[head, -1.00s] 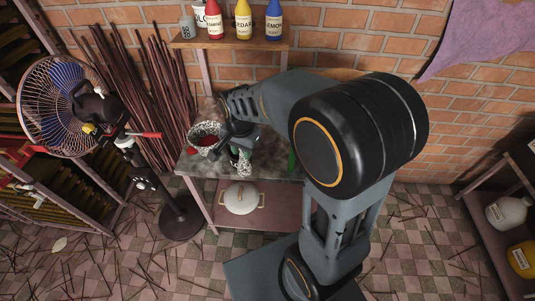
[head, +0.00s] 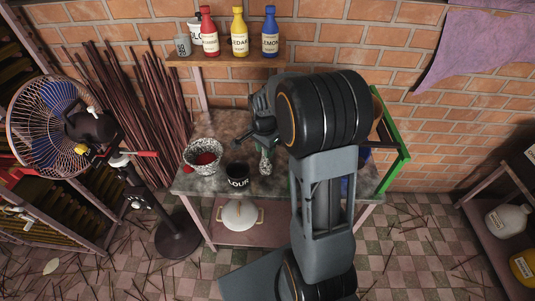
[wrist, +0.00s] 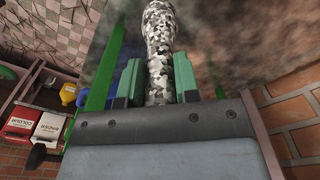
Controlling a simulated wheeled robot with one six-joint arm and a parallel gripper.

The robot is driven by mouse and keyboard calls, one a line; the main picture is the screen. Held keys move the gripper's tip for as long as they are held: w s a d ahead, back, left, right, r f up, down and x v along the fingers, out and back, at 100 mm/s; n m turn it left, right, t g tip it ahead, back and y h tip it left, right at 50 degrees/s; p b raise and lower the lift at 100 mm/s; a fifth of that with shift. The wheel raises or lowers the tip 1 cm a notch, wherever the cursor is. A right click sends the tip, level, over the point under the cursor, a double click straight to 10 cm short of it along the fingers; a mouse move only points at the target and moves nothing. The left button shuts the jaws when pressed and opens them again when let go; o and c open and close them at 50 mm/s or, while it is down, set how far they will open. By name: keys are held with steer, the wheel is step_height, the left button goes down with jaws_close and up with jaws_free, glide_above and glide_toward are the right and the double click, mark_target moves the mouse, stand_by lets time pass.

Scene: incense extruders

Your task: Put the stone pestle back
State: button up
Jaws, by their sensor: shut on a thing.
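The stone pestle, patterned in black, white and grey, stands out between my gripper's fingers in the wrist view (wrist: 158,40). My gripper (wrist: 158,80) is shut on it, with a green-padded finger on each side. In the head view the pestle (head: 265,163) hangs below my gripper (head: 264,147), over the right-middle of the grey worktop (head: 215,182). Whether its lower end touches the worktop I cannot tell. The speckled mortar (head: 190,163) with red stuff inside stands to the left, apart from the pestle.
A dark labelled cup (head: 238,177) stands between mortar and pestle, near the front edge. A green frame (head: 398,165) stands at the right end. Bottles line the wall shelf (head: 225,60) above. A fan (head: 60,125) stands at left. A white lidded pot (head: 239,214) sits below.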

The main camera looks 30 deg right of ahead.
steer(key=shift+w+d+f, duration=0.25)
steer(key=shift+d+f, duration=0.1)
steer(key=shift+f, duration=0.15)
steer(key=shift+w+d+f, duration=0.2)
steer(key=shift+d+f, duration=0.15)
steer(key=shift+f, duration=1.8)
steer(key=o, duration=1)
